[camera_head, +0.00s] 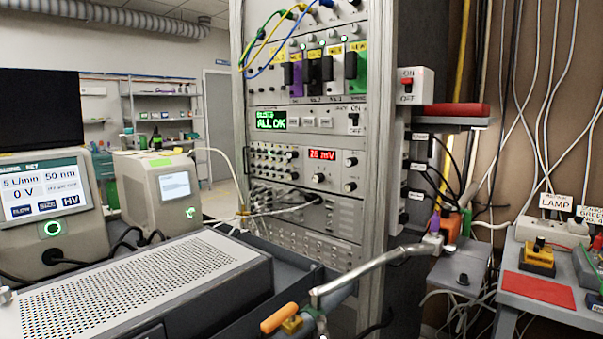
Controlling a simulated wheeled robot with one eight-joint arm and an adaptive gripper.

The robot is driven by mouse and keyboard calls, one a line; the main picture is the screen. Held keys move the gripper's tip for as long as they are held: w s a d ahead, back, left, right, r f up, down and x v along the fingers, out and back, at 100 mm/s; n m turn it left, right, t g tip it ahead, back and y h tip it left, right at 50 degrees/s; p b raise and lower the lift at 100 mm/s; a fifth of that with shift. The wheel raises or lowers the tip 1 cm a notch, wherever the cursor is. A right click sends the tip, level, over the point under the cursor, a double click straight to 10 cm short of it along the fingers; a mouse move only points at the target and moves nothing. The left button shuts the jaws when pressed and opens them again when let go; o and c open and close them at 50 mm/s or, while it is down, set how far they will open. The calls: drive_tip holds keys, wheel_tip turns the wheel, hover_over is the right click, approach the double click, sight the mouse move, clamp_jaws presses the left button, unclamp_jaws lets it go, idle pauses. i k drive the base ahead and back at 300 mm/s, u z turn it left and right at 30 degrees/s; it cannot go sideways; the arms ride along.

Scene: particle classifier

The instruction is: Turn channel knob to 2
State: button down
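A rack of instruments (377,130) stands in the middle of the picture. One panel in it has a red display (322,155) that seems to read 26 mV. A round knob (318,178) sits below the display, and two more dark knobs, an upper one (351,161) and a lower one (350,187), sit to its right. The panel to the left has several small knobs (272,154). I cannot tell which knob is the channel knob, and no channel number is readable. My gripper is not in view.
A metal pipe (375,262) and an orange-handled valve (279,318) cross in front of the rack's lower part. A perforated grey box (140,290) fills the lower left. An ON/OFF switch box (415,86) juts from the rack's right side. Cables hang at right.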

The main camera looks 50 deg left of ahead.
sight(319, 177)
drive_tip(key=u, duration=3.5)
drive_tip(key=k, duration=1.1)
drive_tip(key=z, duration=0.9)
drive_tip(key=i, duration=0.95)
